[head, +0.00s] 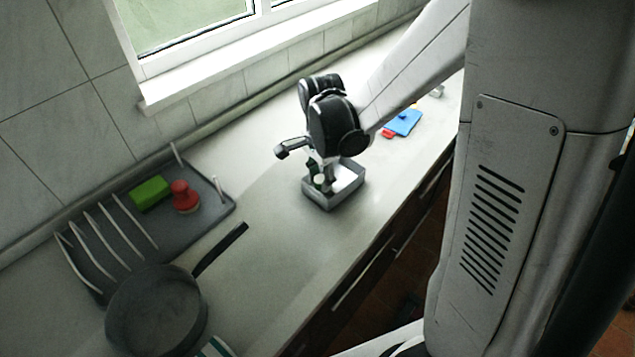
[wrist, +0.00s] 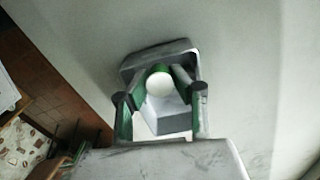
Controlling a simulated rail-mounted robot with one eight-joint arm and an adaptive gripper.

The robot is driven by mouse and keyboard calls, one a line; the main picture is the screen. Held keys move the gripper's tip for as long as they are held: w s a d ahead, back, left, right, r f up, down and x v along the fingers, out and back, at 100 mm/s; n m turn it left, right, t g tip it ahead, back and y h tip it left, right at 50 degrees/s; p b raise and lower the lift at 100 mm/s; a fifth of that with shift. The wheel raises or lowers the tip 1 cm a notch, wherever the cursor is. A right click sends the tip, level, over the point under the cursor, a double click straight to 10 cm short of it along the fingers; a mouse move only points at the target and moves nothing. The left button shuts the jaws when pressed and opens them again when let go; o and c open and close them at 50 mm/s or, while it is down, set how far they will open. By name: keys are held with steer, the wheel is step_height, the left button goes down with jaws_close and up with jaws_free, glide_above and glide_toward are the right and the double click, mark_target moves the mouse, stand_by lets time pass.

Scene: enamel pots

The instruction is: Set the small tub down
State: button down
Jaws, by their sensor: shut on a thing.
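A small round white thing, which I take to be the small tub (wrist: 159,84), sits between the fingers of my gripper (wrist: 160,76) in the wrist view. My gripper is shut on it, with green-sided fingers on its left and right. In the head view my gripper (head: 318,170) points down into an open grey square box (head: 330,203) on the counter, and a bit of the white tub (head: 321,184) shows there. The box's dark rim (wrist: 150,52) frames the fingers in the wrist view. I cannot tell whether the tub touches the box floor.
A dark frying pan (head: 155,312) and a grey rack (head: 215,208) with a green sponge (head: 150,193) and a red-knobbed item (head: 185,197) are at left. A blue item (head: 405,122) lies behind my gripper. Counter around the box is clear; its front edge is near.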

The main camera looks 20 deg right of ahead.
steer(key=shift+f, duration=1.7)
steer(key=shift+f, duration=0.1)
steer(key=c, duration=1.5)
jaws_free()
